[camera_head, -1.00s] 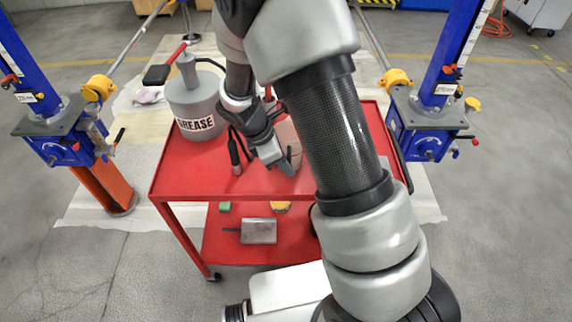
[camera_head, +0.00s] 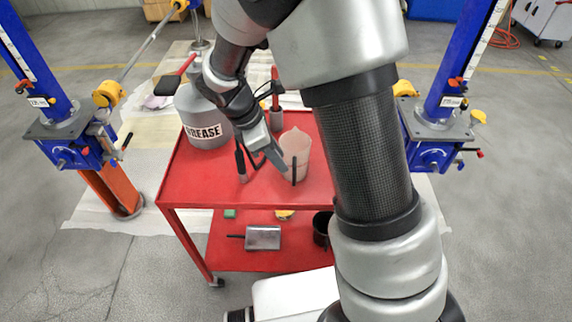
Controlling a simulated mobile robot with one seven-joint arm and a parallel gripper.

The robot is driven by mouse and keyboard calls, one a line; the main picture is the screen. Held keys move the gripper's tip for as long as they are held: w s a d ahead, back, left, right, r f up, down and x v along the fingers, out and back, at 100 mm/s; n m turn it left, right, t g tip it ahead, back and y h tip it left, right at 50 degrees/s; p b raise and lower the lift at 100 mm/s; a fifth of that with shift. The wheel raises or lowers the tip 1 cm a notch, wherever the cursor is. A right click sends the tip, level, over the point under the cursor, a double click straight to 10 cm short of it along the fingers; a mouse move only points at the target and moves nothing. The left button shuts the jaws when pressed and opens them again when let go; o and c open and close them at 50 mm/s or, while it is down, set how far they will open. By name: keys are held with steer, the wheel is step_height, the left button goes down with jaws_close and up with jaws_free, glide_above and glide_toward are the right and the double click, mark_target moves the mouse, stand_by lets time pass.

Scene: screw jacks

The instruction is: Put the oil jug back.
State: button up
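The oil jug (camera_head: 302,143), a translucent pinkish vessel with a dark upright strip on its near side, stands upright on the red cart's top (camera_head: 200,181), right of centre. My gripper (camera_head: 276,156) points down at the jug's left side, its grey fingertip close to the dark strip. I see a narrow gap between fingertip and strip, but cannot tell whether another part touches the jug. The finger opening is not clearly shown. My arm covers the right part of the cart top.
A grey GREASE can (camera_head: 203,112) stands at the cart's back left. The lower shelf holds a grey tin (camera_head: 263,238) and a black container (camera_head: 321,229). Blue jack columns (camera_head: 58,137) flank the cart.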

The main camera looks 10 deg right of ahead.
steer(key=s+d+r+m+t+y, duration=0.1)
steer(key=s+d+r+m, duration=0.1)
steer(key=s+r+m, duration=0.35)
steer(key=s+d+r+m+t+y, duration=0.1)
steer(key=s+d+r+m, duration=0.15)
steer(key=r, duration=0.65)
steer(key=s+d+r+m+t+y, duration=0.1)
steer(key=s+r+m+t+y, duration=0.1)
steer(key=s+r+m, duration=0.4)
steer(key=shift+s+d+r+m+t+y, duration=0.3)
steer(key=shift+s+m+t, duration=0.3)
steer(key=shift+s+m, duration=1.55)
steer(key=shift+w+m, duration=0.25)
steer(key=shift+w, duration=0.05)
steer(key=shift+c, duration=0.3)
